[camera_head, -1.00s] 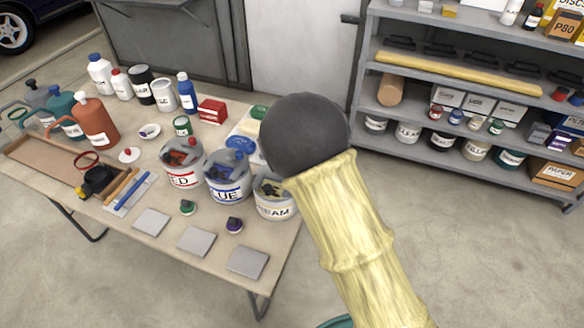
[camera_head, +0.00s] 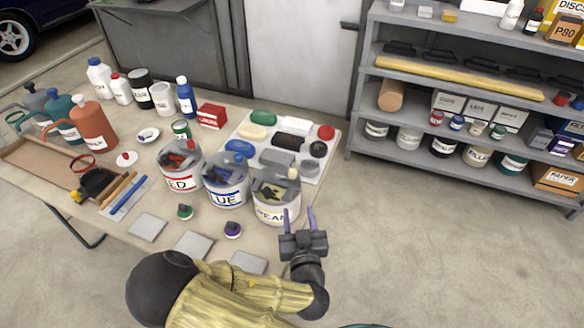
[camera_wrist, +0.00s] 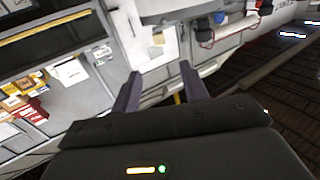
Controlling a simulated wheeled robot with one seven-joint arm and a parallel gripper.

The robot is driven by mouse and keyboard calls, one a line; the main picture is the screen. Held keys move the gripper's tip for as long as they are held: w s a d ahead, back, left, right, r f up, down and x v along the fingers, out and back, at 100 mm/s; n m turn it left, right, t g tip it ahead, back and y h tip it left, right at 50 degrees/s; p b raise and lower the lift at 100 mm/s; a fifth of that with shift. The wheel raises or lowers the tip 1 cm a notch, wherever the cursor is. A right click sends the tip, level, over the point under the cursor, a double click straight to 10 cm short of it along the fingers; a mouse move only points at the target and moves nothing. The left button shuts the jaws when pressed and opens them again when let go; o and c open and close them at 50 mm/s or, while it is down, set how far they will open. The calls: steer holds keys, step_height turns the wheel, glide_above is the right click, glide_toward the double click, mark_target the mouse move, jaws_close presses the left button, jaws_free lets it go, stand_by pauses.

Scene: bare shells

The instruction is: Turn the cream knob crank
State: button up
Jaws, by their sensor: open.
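The tin labelled CREAM (camera_head: 275,213) stands at the table's near right edge, right of the BLUE tin. A small cream knob (camera_head: 293,172) shows at its rim. Dark parts sit inside the tin, and the crank's shape is too small to make out. My gripper (camera_head: 299,217) is open and empty, with its two purple fingers at the lower right of the cream tin in the picture, overlapping its edge. I cannot tell whether they touch it. The wrist view shows the open fingers (camera_wrist: 161,86) with nothing between them; the tin is not in that view.
The RED tin (camera_head: 181,183) and BLUE tin (camera_head: 226,194) stand to the left. Several grey squares (camera_head: 194,245) and small green and purple pots (camera_head: 233,229) lie in front. A tray of coloured pieces (camera_head: 330,150) is behind. Open floor lies to the right.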

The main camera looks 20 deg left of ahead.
mark_target(286, 174)
steer(key=x, duration=1.7)
steer(key=shift+w+p, duration=0.2)
steer(key=shift+p, duration=0.15)
jaws_close()
